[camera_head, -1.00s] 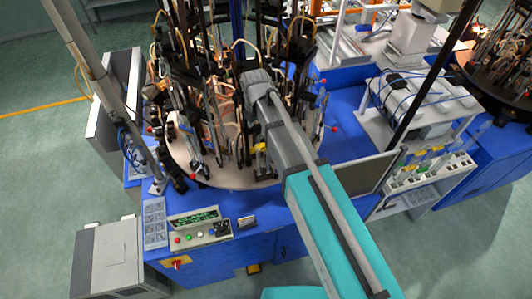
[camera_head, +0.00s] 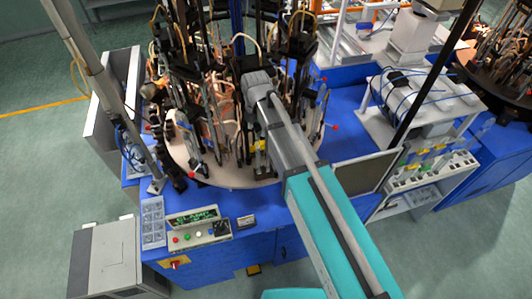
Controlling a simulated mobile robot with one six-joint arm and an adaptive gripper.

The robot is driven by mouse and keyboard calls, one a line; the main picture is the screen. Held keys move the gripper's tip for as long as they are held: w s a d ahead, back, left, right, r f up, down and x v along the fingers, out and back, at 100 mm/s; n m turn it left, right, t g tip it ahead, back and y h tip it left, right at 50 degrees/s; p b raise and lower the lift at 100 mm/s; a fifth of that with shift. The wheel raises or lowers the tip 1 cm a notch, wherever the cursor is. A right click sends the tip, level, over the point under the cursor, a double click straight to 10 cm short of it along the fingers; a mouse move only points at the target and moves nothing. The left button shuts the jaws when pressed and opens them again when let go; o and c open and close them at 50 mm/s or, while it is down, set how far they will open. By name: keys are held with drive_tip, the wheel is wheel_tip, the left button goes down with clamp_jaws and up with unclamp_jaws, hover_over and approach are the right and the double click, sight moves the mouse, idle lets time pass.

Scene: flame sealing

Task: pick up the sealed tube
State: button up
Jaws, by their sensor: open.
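A round sealing machine (camera_head: 205,172) with a pale disc and a ring of dark upright holders stands on a blue cabinet. Orange-brown parts and thin pale hoses show among the holders. I cannot pick out the sealed tube among these thin uprights. My arm reaches in from the lower right, and its grey wrist (camera_head: 257,84) is over the right part of the machine. My gripper's fingers do not show; the wrist and the holders hide that area. A small yellow part (camera_head: 260,146) shows just left of my arm, above the disc's front edge.
A white rack (camera_head: 428,172) with yellow and blue pieces stands at the right. A slanted grey pole (camera_head: 95,70) rises at the left. A grey box (camera_head: 112,262) stands on the floor.

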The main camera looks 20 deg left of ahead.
sight(258, 137)
drive_tip(key=shift+f, duration=0.1)
drive_tip(key=shift+f+b, duration=2.5)
drive_tip(key=shift+b, duration=0.1)
drive_tip(key=shift+s, duration=0.1)
clamp_jaws()
